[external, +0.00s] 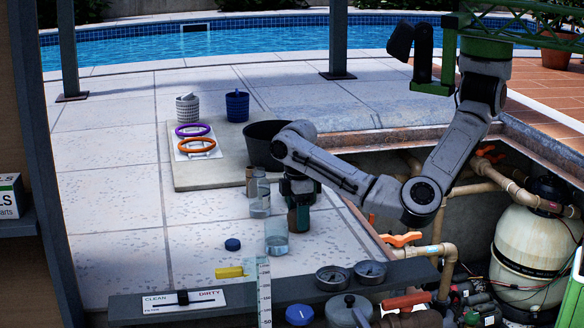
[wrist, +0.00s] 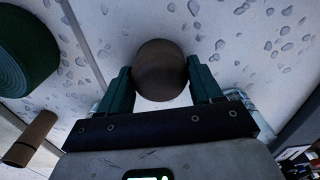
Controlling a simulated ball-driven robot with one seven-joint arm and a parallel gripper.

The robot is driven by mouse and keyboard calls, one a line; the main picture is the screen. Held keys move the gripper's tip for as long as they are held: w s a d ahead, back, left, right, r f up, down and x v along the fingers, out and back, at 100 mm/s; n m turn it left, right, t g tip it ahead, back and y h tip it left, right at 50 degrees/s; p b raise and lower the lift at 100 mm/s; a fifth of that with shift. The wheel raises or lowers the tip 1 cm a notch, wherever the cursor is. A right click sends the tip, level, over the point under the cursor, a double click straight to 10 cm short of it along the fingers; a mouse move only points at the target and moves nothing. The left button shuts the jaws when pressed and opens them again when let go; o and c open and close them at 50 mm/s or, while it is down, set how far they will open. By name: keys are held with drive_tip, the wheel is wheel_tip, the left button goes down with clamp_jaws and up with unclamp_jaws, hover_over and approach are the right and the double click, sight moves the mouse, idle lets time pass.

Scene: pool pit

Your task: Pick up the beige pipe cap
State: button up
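My gripper (wrist: 160,82) points down at the paving, with one dark green finger on each side of a brown round thing (wrist: 160,68). The thing fills the gap between the fingers; I cannot tell whether they press on it. No thing is plainly recognisable as a beige pipe cap.
Clear jars (external: 260,205) (external: 276,241) stand close by my gripper. A black bucket (external: 259,145) is behind it. A blue cap (external: 232,244) lies on open paving at the left. The equipment pit (external: 460,215) opens at the right. A cluttered ledge (external: 240,300) runs along the front.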

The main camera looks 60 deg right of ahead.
drive_tip(key=c, duration=0.6)
drive_tip(key=shift+o, duration=0.2)
drive_tip(key=shift+r, duration=0.15)
